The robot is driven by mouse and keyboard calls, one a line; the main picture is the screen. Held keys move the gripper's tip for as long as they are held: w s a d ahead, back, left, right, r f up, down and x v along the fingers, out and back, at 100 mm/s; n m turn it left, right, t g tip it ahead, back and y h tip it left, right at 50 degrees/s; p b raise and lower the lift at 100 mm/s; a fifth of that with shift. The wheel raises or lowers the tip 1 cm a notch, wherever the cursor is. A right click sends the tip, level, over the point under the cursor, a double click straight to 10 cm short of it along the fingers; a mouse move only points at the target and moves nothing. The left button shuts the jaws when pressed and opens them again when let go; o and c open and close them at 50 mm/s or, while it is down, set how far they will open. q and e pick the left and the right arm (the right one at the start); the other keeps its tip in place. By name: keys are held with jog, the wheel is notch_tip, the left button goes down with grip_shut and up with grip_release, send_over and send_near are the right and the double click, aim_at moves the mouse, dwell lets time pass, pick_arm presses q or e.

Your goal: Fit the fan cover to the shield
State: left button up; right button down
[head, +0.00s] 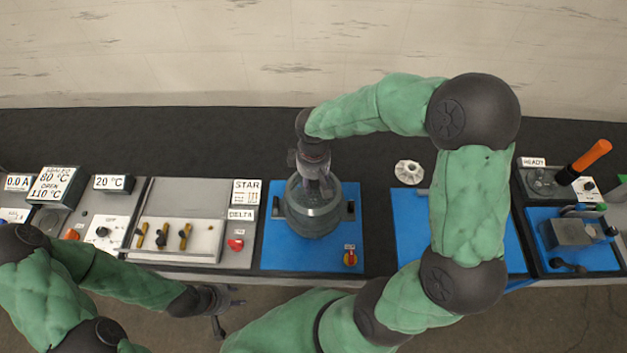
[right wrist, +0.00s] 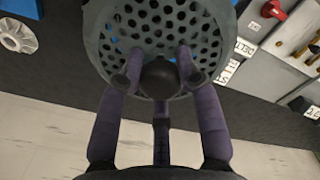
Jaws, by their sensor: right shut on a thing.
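The fan cover (head: 313,219) is a grey-green round shell over the middle blue mat. In the right wrist view, its perforated face (right wrist: 150,22) fills the top. My right gripper (head: 316,180) comes down on it from above. The shield is hidden beneath the cover, and I cannot tell whether the two touch. My left gripper (head: 226,310) is open and empty in front of the bench edge.
My right arm spans the right mat.

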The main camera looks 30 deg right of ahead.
aim_at(313, 191)
jog(key=shift+f+b, duration=2.05)
jog(key=shift+f, duration=0.55)
jog(key=c, duration=0.8)
grip_release()
jog(key=shift+o, duration=0.2)
notch_tip(313, 191, up, 12)
jog(key=shift+r, duration=0.1)
